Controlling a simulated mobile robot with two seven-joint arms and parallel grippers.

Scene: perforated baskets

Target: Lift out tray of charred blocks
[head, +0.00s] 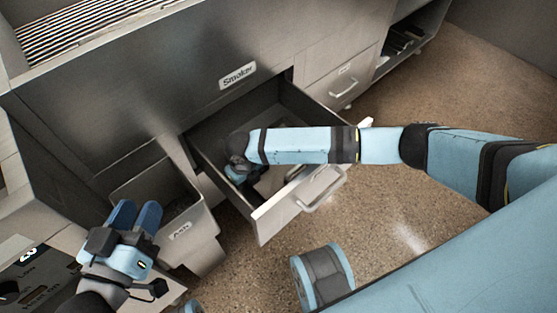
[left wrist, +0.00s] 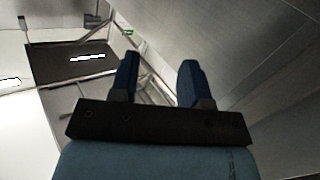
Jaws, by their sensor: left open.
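The smoker's drawer (head: 262,222) is pulled open under the "Smoker" label in the head view. My right gripper (head: 240,173) is down inside the drawer, near its left side, with my right arm crossing over the drawer. Its fingers are too small and covered to tell open from shut. I cannot make out a tray of charred blocks; my right arm hides part of the drawer's inside. My left gripper (head: 137,213) is open and empty, in front of the ash bin. Its two blue fingers stand apart in the left wrist view (left wrist: 158,76).
The ash bin (head: 196,231), a drawer labelled "Ash", stands open left of the smoker drawer. A closed drawer (head: 343,85) with a handle is to the right. A striped surface (head: 85,22) lies at the top left. Speckled floor (head: 440,90) is clear on the right.

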